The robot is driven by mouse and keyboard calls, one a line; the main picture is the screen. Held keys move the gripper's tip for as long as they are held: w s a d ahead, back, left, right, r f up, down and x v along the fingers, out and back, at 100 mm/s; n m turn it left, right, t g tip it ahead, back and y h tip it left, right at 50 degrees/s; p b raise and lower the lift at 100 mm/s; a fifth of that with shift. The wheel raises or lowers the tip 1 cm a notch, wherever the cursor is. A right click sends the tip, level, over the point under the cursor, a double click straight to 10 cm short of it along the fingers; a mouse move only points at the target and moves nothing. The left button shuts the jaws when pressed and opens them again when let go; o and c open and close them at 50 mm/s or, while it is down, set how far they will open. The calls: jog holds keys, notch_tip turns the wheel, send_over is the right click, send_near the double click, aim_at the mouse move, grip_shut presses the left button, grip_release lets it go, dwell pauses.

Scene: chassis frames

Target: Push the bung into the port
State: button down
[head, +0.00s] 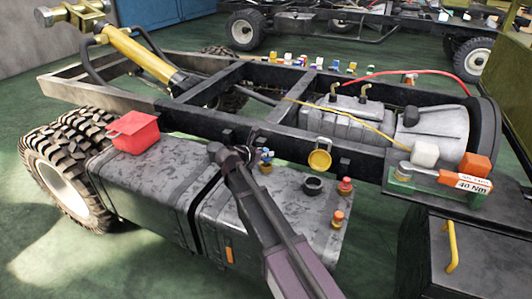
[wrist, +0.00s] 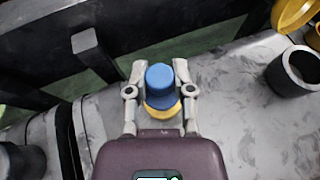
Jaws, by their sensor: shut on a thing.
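In the wrist view a blue stepped plug, the bung (wrist: 160,78), sits between the two pale fingers of my gripper (wrist: 160,88), which is shut on it. Yellow shows just below the plug; I cannot tell whether it is part of the plug or a separate thing behind it. In the head view my gripper (head: 243,153) is over the back of the right tank, close to a blue-and-brass piece (head: 266,160). A dark open collar, which looks like the port (head: 313,186), stands upright on the tank to the right. It also shows in the wrist view (wrist: 293,72), apart from the plug.
A yellow round cap (head: 320,158) is by the frame rail behind. A red box (head: 133,131) sits on the left tank. The black chassis rail (head: 290,143) runs behind the tanks.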

aim_at(266, 158)
jog(key=shift+f+b, duration=1.6)
dwell(0.5)
jog(key=shift+c, duration=2)
grip_release()
jog(key=shift+r, duration=0.15)
notch_tip(266, 158, up, 9)
jog(key=p, duration=0.9)
